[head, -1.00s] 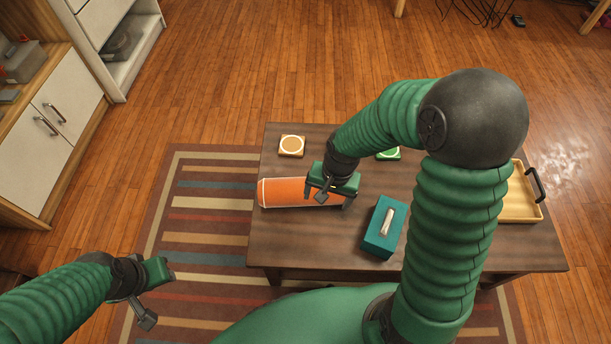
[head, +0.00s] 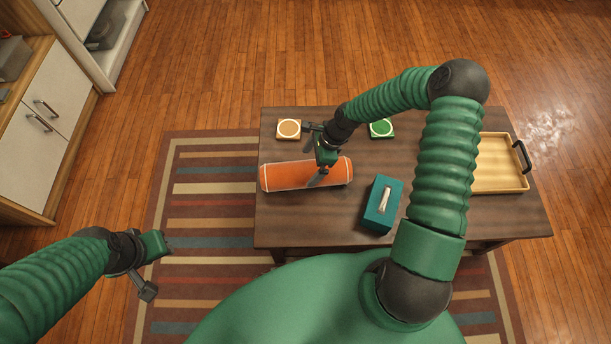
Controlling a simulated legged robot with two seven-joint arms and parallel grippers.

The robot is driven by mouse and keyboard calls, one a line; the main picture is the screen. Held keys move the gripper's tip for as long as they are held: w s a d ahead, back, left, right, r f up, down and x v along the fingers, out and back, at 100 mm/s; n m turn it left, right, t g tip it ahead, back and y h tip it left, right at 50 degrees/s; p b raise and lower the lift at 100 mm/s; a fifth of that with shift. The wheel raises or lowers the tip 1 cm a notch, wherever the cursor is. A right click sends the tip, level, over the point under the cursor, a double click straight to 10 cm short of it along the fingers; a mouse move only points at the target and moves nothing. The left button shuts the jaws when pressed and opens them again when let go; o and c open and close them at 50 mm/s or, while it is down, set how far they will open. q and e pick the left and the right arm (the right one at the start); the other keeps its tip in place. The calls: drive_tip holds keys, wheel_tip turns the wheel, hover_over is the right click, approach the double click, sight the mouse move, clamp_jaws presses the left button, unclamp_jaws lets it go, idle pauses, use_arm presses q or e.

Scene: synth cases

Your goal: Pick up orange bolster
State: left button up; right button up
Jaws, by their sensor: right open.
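The orange bolster (head: 290,175) lies on its side on the dark wooden table (head: 290,228), near its left edge. It is a long roll with pale bands near its ends. My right gripper (head: 315,160) is open at the right half of the bolster, pointing down. One dark finger shows in front of the bolster and covers a small part of it. I cannot tell whether the finger touches it. My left gripper (head: 152,268) is over the striped rug at lower left, apart from the table.
A coaster with an orange disc (head: 289,128) and one with a green disc (head: 381,128) lie at the back. A teal tissue box (head: 374,216) stands right of the bolster. A wooden tray (head: 497,184) is at the right. A cabinet (head: 45,120) stands at left.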

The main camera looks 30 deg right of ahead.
drive_tip(key=x, duration=0.1)
drive_tip(key=b+x, duration=0.1)
drive_tip(key=x, duration=0.1)
drive_tip(key=b+x, duration=0.1)
drive_tip(key=shift+s+d+f, duration=0.15)
drive_tip(key=shift+s+f, duration=0.15)
drive_tip(key=shift+f, duration=0.1)
drive_tip(key=shift+w+f+b, duration=0.15)
drive_tip(key=shift+f+b, duration=0.15)
drive_tip(key=shift+f, duration=0.1)
drive_tip(key=shift+a+r, duration=0.1)
drive_tip(key=shift+a, duration=0.15)
drive_tip(key=shift+c, duration=0.3)
drive_tip(key=c, duration=1.6)
